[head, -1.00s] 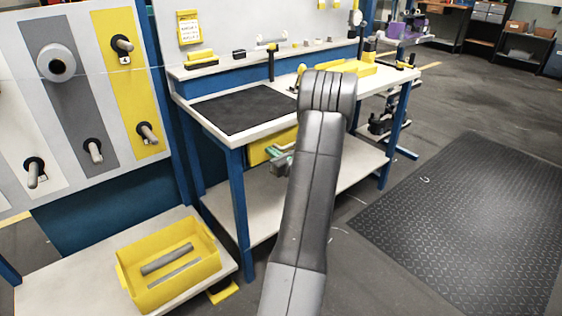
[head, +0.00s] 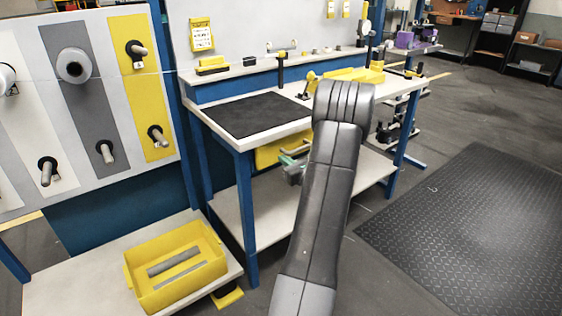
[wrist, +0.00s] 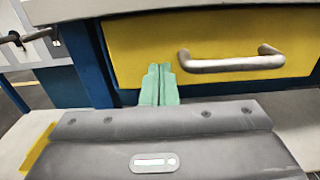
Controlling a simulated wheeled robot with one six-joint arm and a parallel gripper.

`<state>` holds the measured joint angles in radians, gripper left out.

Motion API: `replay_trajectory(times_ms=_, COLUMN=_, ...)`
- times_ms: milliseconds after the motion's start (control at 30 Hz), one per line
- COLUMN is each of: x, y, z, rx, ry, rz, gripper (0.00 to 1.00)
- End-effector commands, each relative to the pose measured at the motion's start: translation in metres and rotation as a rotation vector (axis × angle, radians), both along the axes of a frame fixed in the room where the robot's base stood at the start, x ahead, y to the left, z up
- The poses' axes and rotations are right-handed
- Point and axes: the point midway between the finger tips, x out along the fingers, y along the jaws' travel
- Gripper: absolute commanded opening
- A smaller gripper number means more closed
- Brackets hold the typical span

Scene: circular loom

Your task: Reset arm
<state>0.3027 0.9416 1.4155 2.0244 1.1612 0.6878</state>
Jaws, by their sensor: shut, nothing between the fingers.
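My gripper (wrist: 159,85) shows as two green fingers pressed together in the wrist view, with nothing between them. They sit in front of the yellow drawer front (wrist: 225,65), left of its metal handle (wrist: 230,60). Whether the fingers touch the drawer cannot be told. In the head view my gripper (head: 290,160) is beside the yellow drawer (head: 277,151) under the workbench, partly hidden by my bent grey arm (head: 325,190).
The workbench (head: 222,138) has a black mat (head: 258,114) and tools along its back. A low shelf at the lower left holds a yellow bin (head: 150,300) with grey bars. A panel with rolls and pegs (head: 100,30) stands left. The floor at right has a dark mat (head: 480,220).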

Motion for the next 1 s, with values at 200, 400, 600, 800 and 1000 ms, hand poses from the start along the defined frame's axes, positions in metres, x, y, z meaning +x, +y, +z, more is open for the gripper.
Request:
replay_trajectory(times_ms=200, x=-0.043, y=-0.035, z=-0.001, rx=0.001, ry=0.004, rz=-0.003, gripper=0.0)
replay_trajectory(times_ms=400, x=-0.069, y=-0.055, z=-0.001, rx=0.0, ry=0.005, rz=-0.002, gripper=0.0)
replay_trajectory(times_ms=600, x=-0.079, y=-0.062, z=-0.002, rx=-0.002, ry=0.004, rz=0.001, gripper=0.0)
replay_trajectory(times_ms=800, x=-0.08, y=-0.062, z=-0.002, rx=-0.002, ry=0.004, rz=0.001, gripper=0.0)
replay_trajectory(times_ms=1000, x=-0.077, y=-0.06, z=-0.002, rx=-0.001, ry=0.004, rz=0.002, gripper=0.0)
